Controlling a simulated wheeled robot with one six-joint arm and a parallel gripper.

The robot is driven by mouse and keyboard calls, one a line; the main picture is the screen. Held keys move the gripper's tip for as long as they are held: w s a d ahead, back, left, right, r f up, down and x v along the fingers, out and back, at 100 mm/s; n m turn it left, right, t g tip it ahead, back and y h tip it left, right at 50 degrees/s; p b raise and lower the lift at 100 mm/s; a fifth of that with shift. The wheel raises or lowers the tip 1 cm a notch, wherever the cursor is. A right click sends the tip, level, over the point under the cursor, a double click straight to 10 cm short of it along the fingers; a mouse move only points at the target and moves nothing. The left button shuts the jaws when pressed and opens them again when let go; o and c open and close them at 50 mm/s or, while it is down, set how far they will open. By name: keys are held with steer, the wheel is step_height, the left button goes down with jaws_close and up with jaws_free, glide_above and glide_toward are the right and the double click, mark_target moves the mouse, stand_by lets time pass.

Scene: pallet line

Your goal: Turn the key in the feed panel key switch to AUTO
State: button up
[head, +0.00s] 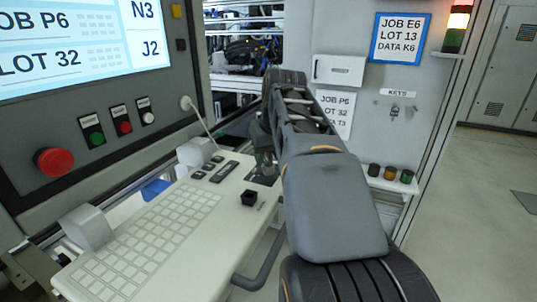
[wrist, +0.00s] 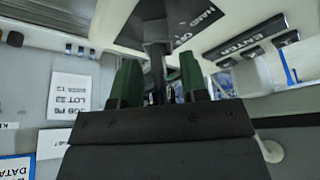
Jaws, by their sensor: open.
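The key switch has a dark plate (wrist: 190,14) with white lettering, of which "HAND" can be read; it shows at the top of the wrist view. In the head view the dark plate (head: 262,179) lies at the far right end of the pale keyboard panel, partly behind my arm. A dark upright piece (wrist: 155,35), seemingly the key, stands from the plate between my fingers. My gripper (wrist: 159,68) is open, its two green fingers on either side of that piece with gaps showing. In the head view my gripper (head: 264,160) is mostly hidden by my arm. The pointer setting is not readable.
A KEYS hook (head: 395,109) and coloured caps (head: 390,173) are on the right. Floor at far right is clear.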

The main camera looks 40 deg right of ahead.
steer(key=shift+f, duration=0.1)
jaws_close()
stand_by(0.4)
